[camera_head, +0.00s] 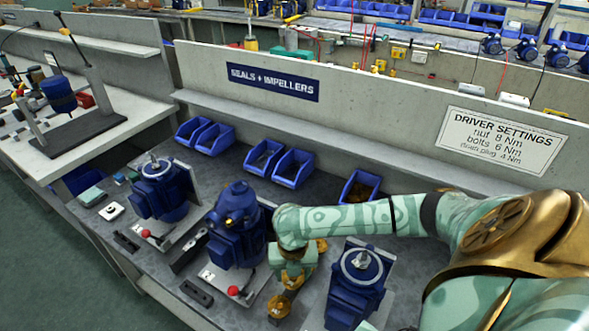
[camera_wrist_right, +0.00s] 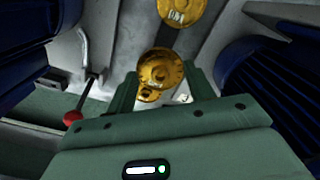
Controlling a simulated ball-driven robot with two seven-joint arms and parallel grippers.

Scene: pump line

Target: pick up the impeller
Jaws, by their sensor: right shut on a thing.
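The brass impeller (camera_head: 292,281) is a small round gold part between the fingers of my right gripper (camera_head: 291,272). In the right wrist view the impeller (camera_wrist_right: 160,70) sits between the two green fingertips (camera_wrist_right: 161,92), its round hub facing the camera. My right gripper is shut on it, between two blue pumps. The fingers hide part of its sides, and I cannot tell whether it is clear of the bench.
Blue pumps stand left (camera_head: 236,225) and right (camera_head: 357,285) of the gripper. A red-knobbed lever (camera_head: 234,290) is close on the left. Blue bins (camera_head: 293,168) line the back.

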